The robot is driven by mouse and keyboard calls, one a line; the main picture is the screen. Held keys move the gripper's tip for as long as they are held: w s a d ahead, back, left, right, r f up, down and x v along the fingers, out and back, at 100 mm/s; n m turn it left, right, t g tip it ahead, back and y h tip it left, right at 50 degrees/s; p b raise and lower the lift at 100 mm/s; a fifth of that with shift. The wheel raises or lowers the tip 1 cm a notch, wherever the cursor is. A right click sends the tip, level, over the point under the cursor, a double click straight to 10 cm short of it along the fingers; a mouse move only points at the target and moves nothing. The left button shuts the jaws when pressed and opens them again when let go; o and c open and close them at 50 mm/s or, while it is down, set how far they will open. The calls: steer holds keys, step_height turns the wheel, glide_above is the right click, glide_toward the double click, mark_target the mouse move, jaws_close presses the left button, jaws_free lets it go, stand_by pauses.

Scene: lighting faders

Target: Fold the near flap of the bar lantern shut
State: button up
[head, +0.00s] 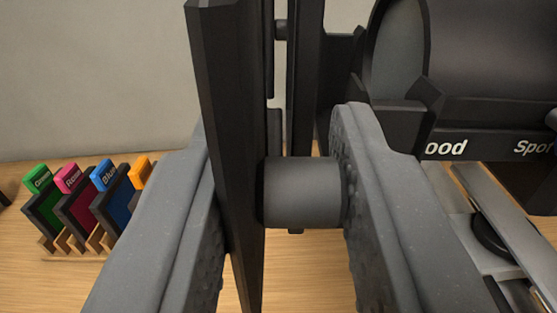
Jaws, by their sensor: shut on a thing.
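The near flap (232,120) of the bar lantern is a tall dark panel, seen nearly edge-on and standing upright. A short dark cylindrical knob (303,192) sticks out from its right side. My gripper (275,165) is shut on the flap and knob: the left finger lies along the flap's left side and the right finger touches the knob's right end. The dark lantern body (490,55) is at upper right, with its rounded front rim facing left. Other dark upright parts (305,85) stand behind the flap. The flap's hinge cannot be made out.
A wooden rack (75,258) at left holds several coloured filter frames, including green, pink, blue and orange. Lettering reading "ood" and "Spot" (533,147) sits below the lantern body. Grey metal rails (505,215) lie at lower right. A pale wall is behind.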

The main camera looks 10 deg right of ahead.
steer(key=shift+s+d, duration=0.1)
steer(key=shift+d, duration=0.25)
steer(key=o, duration=0.6)
steer(key=shift+o, duration=1.3)
steer(key=shift+d, duration=0.15)
steer(key=shift+a, duration=0.2)
steer(key=shift+a, duration=0.1)
steer(key=b+v, duration=0.1)
steer(key=v, duration=1.2)
steer(key=shift+s, duration=0.4)
